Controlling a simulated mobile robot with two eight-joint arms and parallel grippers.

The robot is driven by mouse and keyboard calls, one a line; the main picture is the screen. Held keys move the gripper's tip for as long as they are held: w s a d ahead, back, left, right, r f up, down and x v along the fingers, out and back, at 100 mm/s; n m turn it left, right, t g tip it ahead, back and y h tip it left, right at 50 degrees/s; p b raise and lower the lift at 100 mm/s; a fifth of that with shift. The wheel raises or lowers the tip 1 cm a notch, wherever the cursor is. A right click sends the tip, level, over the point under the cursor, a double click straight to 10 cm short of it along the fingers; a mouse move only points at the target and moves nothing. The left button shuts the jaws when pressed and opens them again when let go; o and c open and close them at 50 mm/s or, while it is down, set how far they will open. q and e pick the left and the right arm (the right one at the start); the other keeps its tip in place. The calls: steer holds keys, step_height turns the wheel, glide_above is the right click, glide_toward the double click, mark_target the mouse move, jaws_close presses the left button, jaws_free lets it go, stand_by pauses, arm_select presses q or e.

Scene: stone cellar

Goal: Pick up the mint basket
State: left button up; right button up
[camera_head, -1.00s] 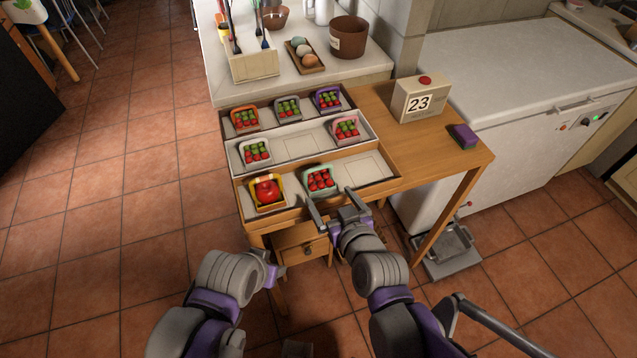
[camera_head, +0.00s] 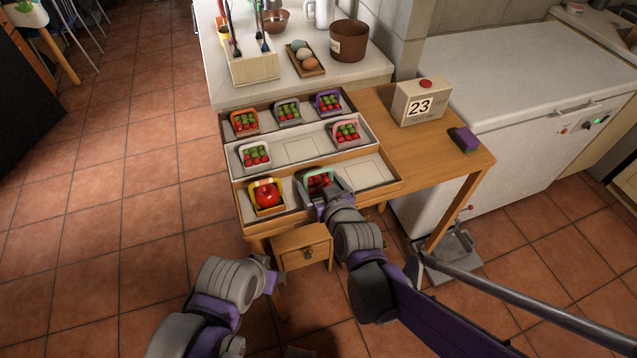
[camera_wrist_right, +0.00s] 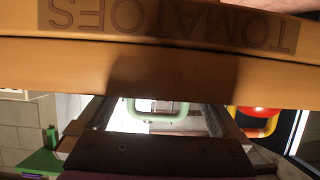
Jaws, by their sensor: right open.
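The mint basket (camera_head: 319,177) holds red tomatoes and stands in the front row of the stepped wooden tray. It is partly hidden by my right gripper (camera_head: 328,192), which is open at its near side. In the right wrist view the mint handle (camera_wrist_right: 157,116) shows between the two fingers of the right gripper (camera_wrist_right: 155,125), with no visible grip on it. My left gripper (camera_head: 272,277) hangs low in front of the table, apart from the baskets; its jaws are too small to read.
A yellow basket (camera_head: 267,208) with a large tomato stands just left of the mint one. White (camera_head: 255,156) and pink (camera_head: 346,132) baskets stand in the middle row, several others behind. The tray's front board (camera_wrist_right: 160,65) reads TOMATOES. The front row's right side is empty.

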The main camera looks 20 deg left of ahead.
steer(key=c, duration=1.1)
steer(key=shift+r, duration=0.1)
